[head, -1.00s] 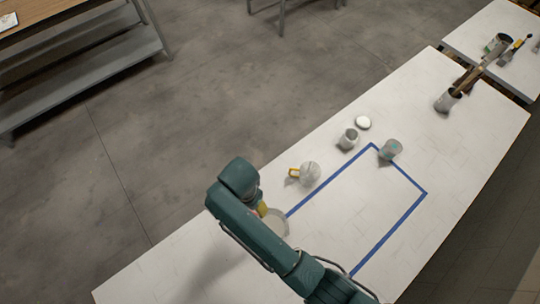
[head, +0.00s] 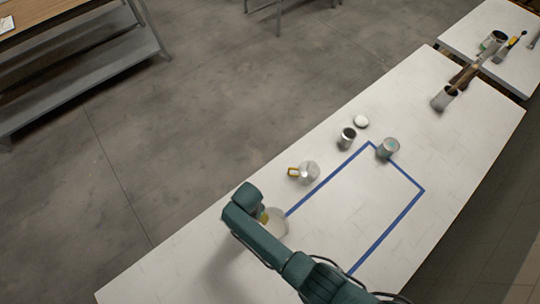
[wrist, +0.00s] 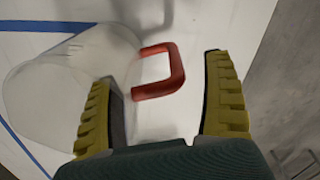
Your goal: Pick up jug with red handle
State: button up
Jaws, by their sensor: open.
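The jug (wrist: 65,80) is clear, and its red handle (wrist: 177,70) shows in the wrist view. My gripper (wrist: 165,85) is open, with its yellow ribbed fingers on either side of the space just before the handle. The handle lies ahead of and between the fingers. The left finger overlaps the jug's body in the picture; I cannot tell whether they touch. In the head view the jug (head: 274,222) stands on the white table by the blue tape line, partly hidden by my arm, and its handle is hidden there.
Grey cans (head: 348,138) (head: 388,148), a white lid (head: 361,121) and a pot with brushes (head: 443,99) stand farther right. The blue-taped area is mostly clear.

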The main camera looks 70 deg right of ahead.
jog(key=shift+r, duration=0.1)
jog(key=c, duration=1.3)
